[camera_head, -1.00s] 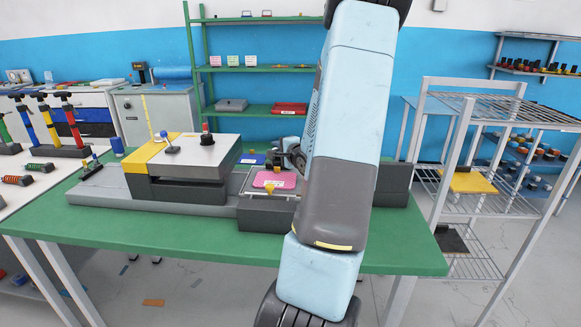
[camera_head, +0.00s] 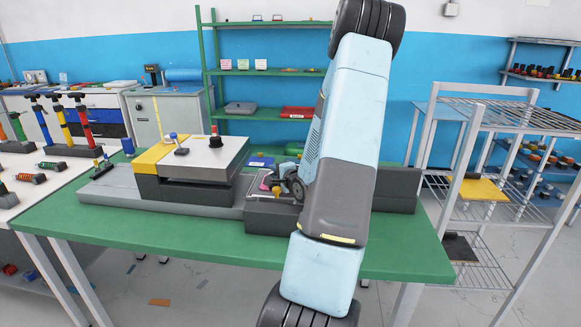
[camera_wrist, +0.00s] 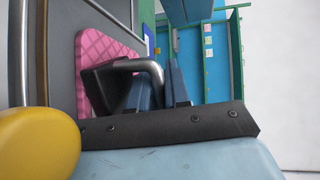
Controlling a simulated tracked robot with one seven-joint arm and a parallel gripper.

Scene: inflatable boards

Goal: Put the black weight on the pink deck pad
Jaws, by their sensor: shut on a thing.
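The black weight (camera_wrist: 106,88) has a bent metal handle (camera_wrist: 150,68). In the wrist view my gripper (camera_wrist: 158,82) is shut on that handle, with a blue finger on either side. The weight is in front of the pink deck pad (camera_wrist: 108,45), which has a quilted pattern. I cannot tell whether the weight touches the pad. In the head view the pink pad (camera_head: 264,182) shows only as a small strip at the left of my gripper (camera_head: 284,183). The rest is hidden behind my gripper and arm, and the weight is hard to make out there.
A yellow knob (camera_wrist: 38,145) is close at the lower left of the wrist view. A grey and yellow machine (camera_head: 205,158) stands left of the pad on the green table (camera_head: 150,235). A wire rack (camera_head: 490,200) stands at the right. The front of the table is clear.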

